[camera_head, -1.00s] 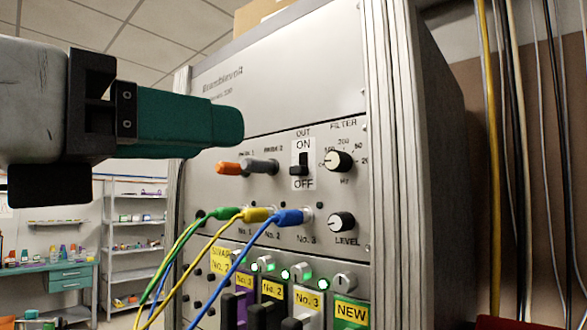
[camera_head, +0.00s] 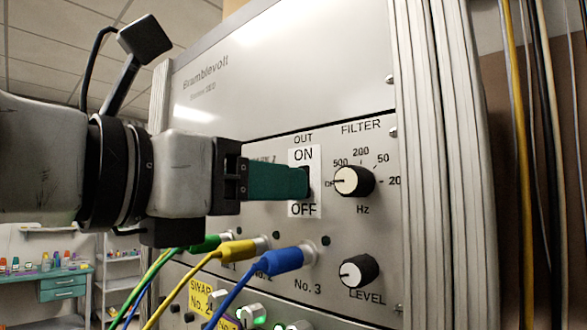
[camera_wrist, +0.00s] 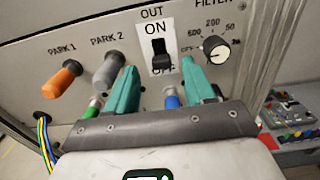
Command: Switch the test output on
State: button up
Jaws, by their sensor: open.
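The OUT switch is a black lever on a white ON/OFF label (camera_head: 304,208) on the grey panel. In the wrist view the black lever (camera_wrist: 160,60) shows clearly, its thicker end low, toward OFF. My gripper (camera_head: 300,183) has teal fingers and is open. In the wrist view its left and right fingertips stand on either side of the lever, below the ON mark, with nothing held. In the head view the fingers cover most of the switch. Whether a finger touches the lever or panel I cannot tell.
The FILTER knob (camera_head: 353,181) is just right of the switch. The orange PARK 1 (camera_wrist: 64,78) and grey PARK 2 (camera_wrist: 109,72) pegs stick out to the left. Green, yellow and blue (camera_head: 279,260) cable plugs stick out below. The LEVEL knob (camera_head: 358,272) is lower right.

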jog(key=shift+x, duration=1.35)
jog(key=shift+c, duration=0.2)
grip_shut()
jog(key=shift+s, duration=0.1)
